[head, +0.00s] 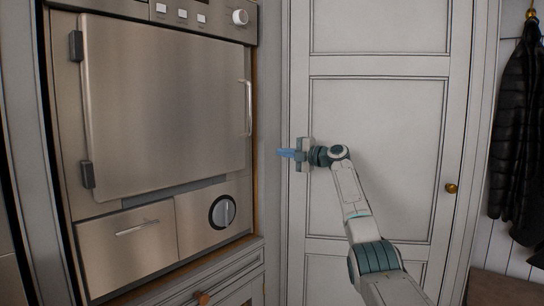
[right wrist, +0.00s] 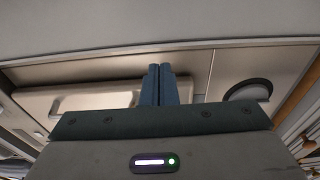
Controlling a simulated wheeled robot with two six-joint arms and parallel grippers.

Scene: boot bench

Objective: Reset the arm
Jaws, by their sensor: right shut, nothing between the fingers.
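My right gripper (head: 281,153) is raised in front of the pale panelled door, its fingers pointing left toward the steel appliance. In the right wrist view its two blue fingers (right wrist: 159,85) are pressed together with nothing between them. My right arm comes up from the lower right of the head view. My left gripper is in neither view.
A steel appliance (head: 165,110) with a closed door and vertical handle (head: 248,108) fills the left. Below it are a drawer front (head: 127,250) and a round dial (head: 222,212). The panelled door (head: 385,120) has a brass knob (head: 451,188). A black jacket (head: 515,130) hangs at right.

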